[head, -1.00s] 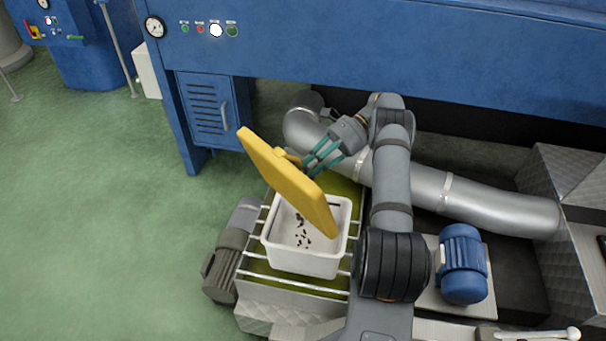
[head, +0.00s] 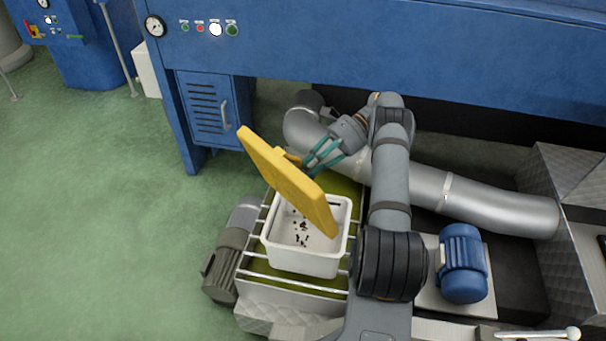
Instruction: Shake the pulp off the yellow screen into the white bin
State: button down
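The yellow screen (head: 285,180) is held tilted above the white bin, its flat face toward the camera and its lower right corner over the bin opening. My gripper (head: 306,166), with teal fingers, is at the back of the screen and appears shut on its yellow handle; the fingertips are partly hidden by the screen. The white bin (head: 305,263) stands upright below, on a rack. Dark bits of pulp (head: 301,239) show inside the bin, and a few lie close under the screen's lower edge. The screen's far face is hidden.
The bin sits on white bars (head: 290,285) over a green-filled trough. A grey motor (head: 226,262) is left of it, a blue motor (head: 461,262) right. A silver pipe (head: 480,203) runs behind my arm. Blue machinery (head: 400,45) spans the back. Green floor at left is clear.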

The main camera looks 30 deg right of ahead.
notch_tip(320, 180, up, 2)
jog(key=shift+r+p, duration=0.25)
jog(key=shift+p, duration=0.1)
notch_tip(320, 180, down, 6)
jog(key=b, duration=0.4)
jog(key=shift+b, duration=0.35)
notch_tip(320, 180, up, 6)
jog(key=p, duration=0.4)
jog(key=shift+p, duration=0.35)
notch_tip(320, 180, down, 6)
jog(key=b, duration=0.5)
jog(key=shift+r, duration=0.15)
jog(key=shift+p, duration=0.3)
